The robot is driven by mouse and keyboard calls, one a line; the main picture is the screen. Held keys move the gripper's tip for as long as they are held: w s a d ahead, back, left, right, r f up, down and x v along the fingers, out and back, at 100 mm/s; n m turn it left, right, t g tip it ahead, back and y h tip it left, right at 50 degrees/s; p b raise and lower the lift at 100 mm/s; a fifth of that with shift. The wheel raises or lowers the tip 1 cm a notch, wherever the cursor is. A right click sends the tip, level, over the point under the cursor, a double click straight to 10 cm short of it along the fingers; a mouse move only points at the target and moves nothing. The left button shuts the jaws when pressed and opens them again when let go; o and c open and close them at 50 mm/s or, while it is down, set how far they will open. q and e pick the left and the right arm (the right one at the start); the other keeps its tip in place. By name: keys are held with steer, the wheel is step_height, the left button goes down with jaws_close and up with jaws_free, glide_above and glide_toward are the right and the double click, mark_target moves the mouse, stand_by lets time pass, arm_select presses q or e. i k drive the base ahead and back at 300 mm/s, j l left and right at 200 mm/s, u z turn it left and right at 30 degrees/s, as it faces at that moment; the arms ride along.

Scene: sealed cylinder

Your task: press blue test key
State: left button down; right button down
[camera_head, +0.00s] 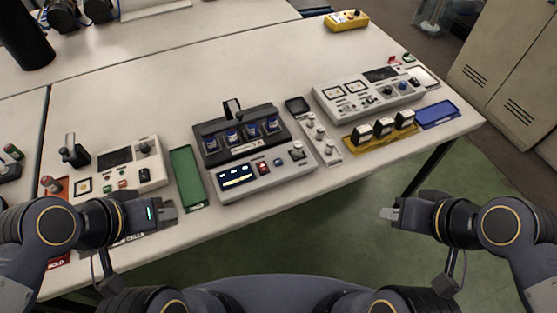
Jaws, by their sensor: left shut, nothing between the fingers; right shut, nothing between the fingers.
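The grey tester (262,181) stands at the front middle of the table, with a lit display (236,176), a red key (263,168), a small dark key (278,162) and a knob (297,152). The small dark key may be the blue test key; its colour is too small to tell. Behind the panel, a dark rack (240,151) holds several blue-banded cylinders. My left gripper (166,210) is shut and empty, left of the tester near the table's front edge. My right gripper (391,214) is shut and empty, right of the tester, beyond the front edge.
A green tray (187,178) lies between the tester and a left control box (150,178). A switch strip (320,136), yellow rack (381,137), grey meter unit (368,97) and blue tray (437,114) stand right. The table's middle (170,85) is clear.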

mark_target(277, 162)
steer(key=l+u, duration=0.8)
steer(key=l, duration=0.2)
